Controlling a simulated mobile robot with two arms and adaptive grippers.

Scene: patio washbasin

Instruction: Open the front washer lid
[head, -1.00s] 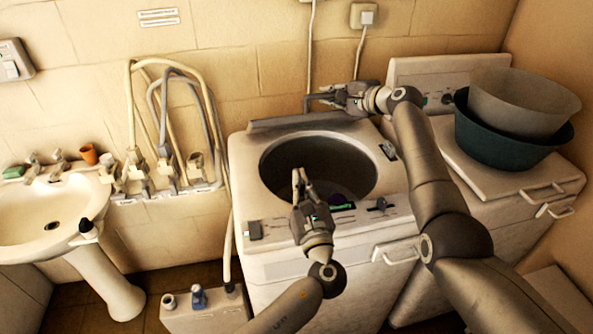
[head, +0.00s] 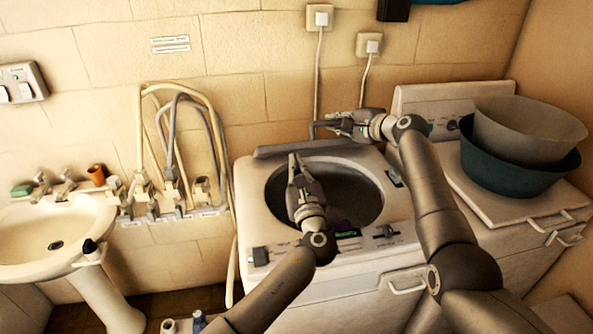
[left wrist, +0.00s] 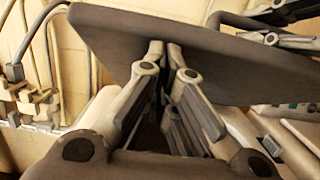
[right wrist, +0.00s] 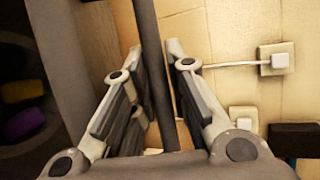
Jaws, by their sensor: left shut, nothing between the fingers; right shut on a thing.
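The washer (head: 250,205) has a round top opening with its drum (head: 345,190) exposed. Its dark grey lid (head: 310,147) stands raised at the back edge, seen nearly edge-on in the head view. In the left wrist view the lid is a broad dark panel (left wrist: 215,60). My right gripper (head: 330,124) is behind the lid, shut on a dark bar-like handle (right wrist: 155,70). My left gripper (head: 296,160) is shut and empty above the opening. Its fingertips (left wrist: 165,48) are close in front of the lid; I cannot tell if they touch it.
Yellow (right wrist: 22,90) and purple (right wrist: 22,125) items lie in the drum. Stacked basins (head: 520,145) stand on a second appliance at right. A sink (head: 30,235), hoses (head: 165,140) and taps are at left. Cords hang from wall sockets (head: 369,43) behind the washer.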

